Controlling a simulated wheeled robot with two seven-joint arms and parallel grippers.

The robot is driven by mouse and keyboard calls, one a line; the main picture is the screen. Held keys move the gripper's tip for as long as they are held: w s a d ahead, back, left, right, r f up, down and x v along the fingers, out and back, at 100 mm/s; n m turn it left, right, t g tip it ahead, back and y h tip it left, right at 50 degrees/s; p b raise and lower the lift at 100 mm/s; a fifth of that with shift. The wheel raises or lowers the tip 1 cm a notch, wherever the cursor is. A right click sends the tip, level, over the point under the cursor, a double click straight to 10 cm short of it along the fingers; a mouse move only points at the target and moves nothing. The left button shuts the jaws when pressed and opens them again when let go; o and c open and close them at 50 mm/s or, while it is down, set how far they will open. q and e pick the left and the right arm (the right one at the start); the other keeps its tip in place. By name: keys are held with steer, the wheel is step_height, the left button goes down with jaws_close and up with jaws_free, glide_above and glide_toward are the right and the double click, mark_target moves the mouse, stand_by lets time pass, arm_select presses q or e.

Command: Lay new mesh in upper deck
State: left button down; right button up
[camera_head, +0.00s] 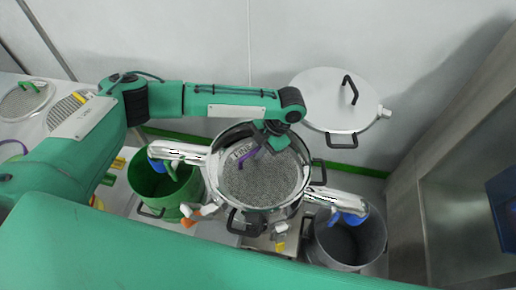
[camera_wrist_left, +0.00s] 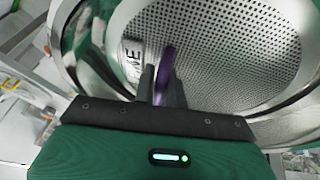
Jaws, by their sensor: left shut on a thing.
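The new mesh (camera_head: 268,185) is a round grey perforated disc with a purple handle (camera_head: 247,158) and a white label. It is within the shiny round rim of the upper deck (camera_head: 222,196) in the head view; I cannot tell whether it lies flat on its seat. My left gripper (camera_head: 262,146) is over the far side of the deck, shut on the purple handle. In the left wrist view the fingers (camera_wrist_left: 160,88) close on the handle (camera_wrist_left: 166,66), and the mesh (camera_wrist_left: 230,40) spreads beyond them inside the metal wall. The right gripper does not show.
A lid (camera_head: 325,95) with a black handle is at the back right. A green bin (camera_head: 150,185) stands left of the deck and a grey bin (camera_head: 350,250) right, under the metal spouts. Other round screens (camera_head: 25,98) lie at far left. A cabinet stands at right.

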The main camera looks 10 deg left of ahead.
arm_select(q)
steer(key=shift+f, duration=0.2)
steer(key=c, duration=1.4)
jaws_free()
steer(key=shift+d, duration=0.1)
steer(key=shift+o, duration=0.2)
steer(key=shift+r, duration=0.1)
steer(key=b+v, duration=0.2)
steer(key=v, duration=1.1)
steer(key=shift+r+b, duration=0.3)
steer(key=shift+r, duration=0.1)
steer(key=shift+d, duration=0.15)
